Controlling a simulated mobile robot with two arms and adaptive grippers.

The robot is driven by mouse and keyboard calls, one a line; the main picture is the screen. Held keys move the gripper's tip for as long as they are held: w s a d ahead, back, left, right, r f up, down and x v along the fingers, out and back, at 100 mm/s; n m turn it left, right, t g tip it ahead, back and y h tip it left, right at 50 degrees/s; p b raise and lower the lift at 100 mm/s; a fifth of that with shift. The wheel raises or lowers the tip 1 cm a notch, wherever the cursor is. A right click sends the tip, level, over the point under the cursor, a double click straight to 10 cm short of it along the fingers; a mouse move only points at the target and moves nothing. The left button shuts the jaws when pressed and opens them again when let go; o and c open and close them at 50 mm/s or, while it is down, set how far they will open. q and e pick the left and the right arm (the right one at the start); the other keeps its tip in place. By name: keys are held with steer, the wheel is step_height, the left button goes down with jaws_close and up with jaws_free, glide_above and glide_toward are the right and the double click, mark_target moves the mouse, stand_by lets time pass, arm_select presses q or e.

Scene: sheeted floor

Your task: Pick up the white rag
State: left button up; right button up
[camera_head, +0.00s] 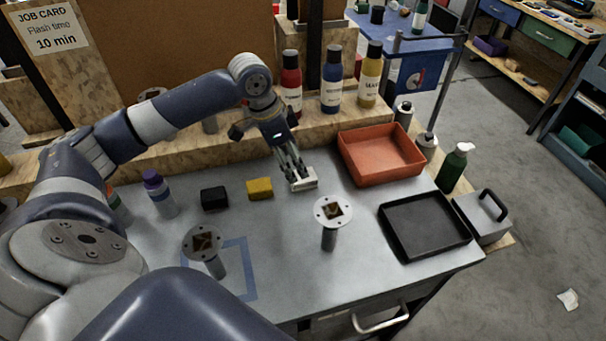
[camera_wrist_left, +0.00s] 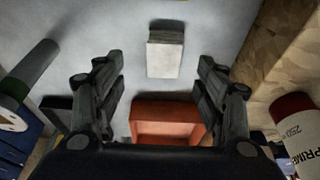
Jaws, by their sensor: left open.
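The white rag (camera_head: 304,180) looks like a small folded pad lying on the grey bench top, left of the orange bin. It also shows in the left wrist view (camera_wrist_left: 165,54), beyond and between the fingertips. My left gripper (camera_head: 292,168) comes down over the rag from behind, close to it. In the left wrist view my left gripper (camera_wrist_left: 160,72) has its fingers wide apart with nothing between them. In the head view the fingers hide part of the rag's back edge. My right gripper is not in view.
The orange bin (camera_head: 372,171) stands right of the rag, with a black tray (camera_head: 398,246) in front. A yellow block (camera_head: 259,188) and a black block (camera_head: 214,197) lie to the left. A round-topped post (camera_head: 329,238) stands in front. Several bottles stand on the shelf behind.

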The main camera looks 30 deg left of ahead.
arm_select(q)
steer(key=shift+w+d+f, duration=0.1)
steer(key=shift+d+f, duration=0.05)
steer(key=shift+f, duration=0.35)
steer(key=shift+w+f, duration=0.15)
steer(key=shift+f, duration=0.15)
steer(key=x, duration=0.3)
steer(key=p+x, duration=0.1)
steer(key=shift+w+f, duration=0.1)
steer(key=shift+w, duration=0.2)
steer(key=shift+w+f, duration=0.15)
steer(key=shift+f, duration=0.3)
steer(key=c, duration=1.2)
steer(key=shift+o, duration=0.2)
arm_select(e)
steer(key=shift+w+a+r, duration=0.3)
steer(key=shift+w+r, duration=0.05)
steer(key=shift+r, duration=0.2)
